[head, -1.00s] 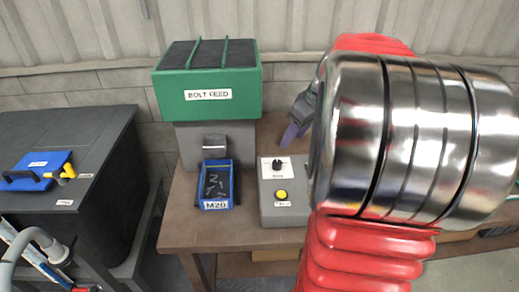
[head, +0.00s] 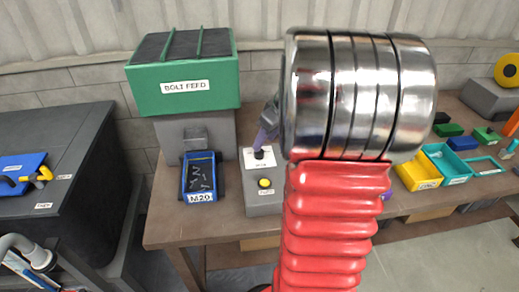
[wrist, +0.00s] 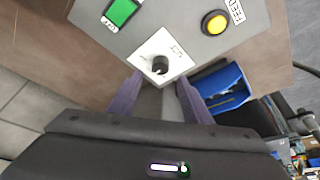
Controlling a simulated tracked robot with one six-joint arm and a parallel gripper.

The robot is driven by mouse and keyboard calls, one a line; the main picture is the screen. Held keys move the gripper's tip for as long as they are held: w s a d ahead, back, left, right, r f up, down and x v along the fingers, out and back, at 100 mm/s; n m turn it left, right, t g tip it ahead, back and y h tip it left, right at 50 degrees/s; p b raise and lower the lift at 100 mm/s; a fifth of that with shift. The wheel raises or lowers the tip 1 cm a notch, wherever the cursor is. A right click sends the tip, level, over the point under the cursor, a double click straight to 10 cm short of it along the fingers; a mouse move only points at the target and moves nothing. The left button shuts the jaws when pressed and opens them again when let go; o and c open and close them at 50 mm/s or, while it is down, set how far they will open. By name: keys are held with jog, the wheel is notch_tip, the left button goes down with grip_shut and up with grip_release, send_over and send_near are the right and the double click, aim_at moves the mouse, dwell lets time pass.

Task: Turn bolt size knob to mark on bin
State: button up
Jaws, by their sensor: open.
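The black bolt size knob (head: 259,154) sits on a white dial plate on the grey control box (head: 263,204). It shows larger in the wrist view (wrist: 160,65), but the dial's writing is too small to read. The blue bin (head: 199,178) holds bolts and bears the mark M20. It is partly seen in the wrist view (wrist: 225,85). My gripper (wrist: 160,80) is open, with its two purple fingers either side of the plate's near edge and the knob just ahead between them. In the head view my gripper (head: 268,132) is partly hidden by my arm.
The green bolt feed hopper (head: 185,75) stands behind the bin. Coloured bins, including a yellow one (head: 418,173), lie at right. A dark bench (head: 60,165) stands at left.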

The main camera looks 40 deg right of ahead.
aim_at(260, 152)
jog(key=x, duration=0.6)
jog(key=shift+c, duration=0.7)
jog(key=c, duration=0.9)
jog(key=shift+a, duration=0.15)
